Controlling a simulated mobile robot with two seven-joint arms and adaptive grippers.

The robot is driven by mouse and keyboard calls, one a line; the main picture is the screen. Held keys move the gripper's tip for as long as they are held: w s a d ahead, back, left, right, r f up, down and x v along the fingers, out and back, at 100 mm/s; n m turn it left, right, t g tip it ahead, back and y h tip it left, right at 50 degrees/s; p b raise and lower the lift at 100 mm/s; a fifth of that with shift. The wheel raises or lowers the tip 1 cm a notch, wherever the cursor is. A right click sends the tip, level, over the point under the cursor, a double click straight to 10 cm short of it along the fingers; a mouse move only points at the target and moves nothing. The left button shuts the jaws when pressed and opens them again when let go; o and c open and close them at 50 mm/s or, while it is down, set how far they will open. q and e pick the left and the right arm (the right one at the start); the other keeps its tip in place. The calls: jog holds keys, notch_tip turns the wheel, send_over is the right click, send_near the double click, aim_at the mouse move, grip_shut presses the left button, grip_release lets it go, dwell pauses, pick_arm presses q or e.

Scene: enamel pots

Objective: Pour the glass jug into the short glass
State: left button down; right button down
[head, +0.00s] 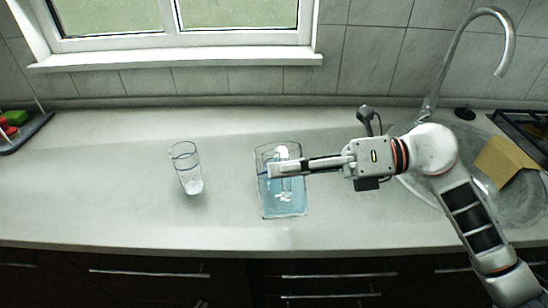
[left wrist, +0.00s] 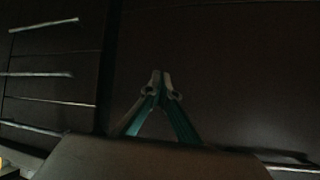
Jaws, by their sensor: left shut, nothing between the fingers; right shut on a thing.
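The glass jug (head: 283,206) holds blue liquid and looks upright at the middle of the counter. My right gripper (head: 272,170) comes in from the right and is shut on the jug near its upper part. I cannot tell whether the jug's base touches the counter. The short glass (head: 187,170) is clear, with no coloured liquid visible, and stands upright to the left of the jug, apart from it. My left gripper (left wrist: 161,78) shows only in the left wrist view, shut and empty in front of dark cabinet fronts.
The grey counter (head: 90,190) is clear around the short glass. A sink (head: 425,186) with a tall faucet (head: 507,55) lies at the right, with a brown box-like thing (head: 505,161) over it. A dark rack (head: 28,131) with colourful items stands at far left.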

jog(key=shift+a+r, duration=0.1)
jog(key=shift+r, duration=0.1)
jog(key=shift+w, duration=0.15)
